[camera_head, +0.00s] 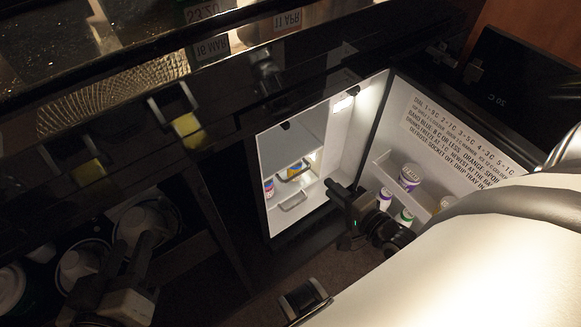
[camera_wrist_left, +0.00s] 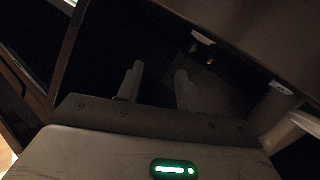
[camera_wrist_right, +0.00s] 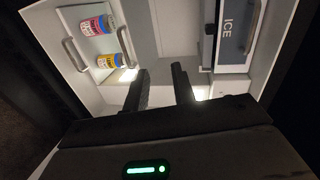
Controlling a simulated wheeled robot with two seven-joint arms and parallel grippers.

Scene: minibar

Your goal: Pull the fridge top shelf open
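The fridge (camera_head: 325,150) stands open in the head view, its white inside lit. Inside, a shelf with cans (camera_head: 292,172) has a metal handle (camera_head: 293,201) near it. In the right wrist view, one can (camera_wrist_right: 95,25) and another (camera_wrist_right: 108,61) stand at the left beside two bar handles (camera_wrist_right: 75,54). A compartment marked ICE (camera_wrist_right: 232,35) is at the right there, with its own handle. My right gripper (camera_head: 335,189) is at the fridge opening, fingers apart and empty (camera_wrist_right: 160,78), touching no handle that I can see. My left gripper (camera_head: 128,250) is open and empty, away at the left.
The fridge door (camera_head: 440,130) is swung open to the right, with bottles and tubs (camera_head: 409,176) on its rack. Dark drawers with latches (camera_head: 185,125) fill the upper left. White cups (camera_head: 80,265) sit in a drawer at the lower left, near my left gripper.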

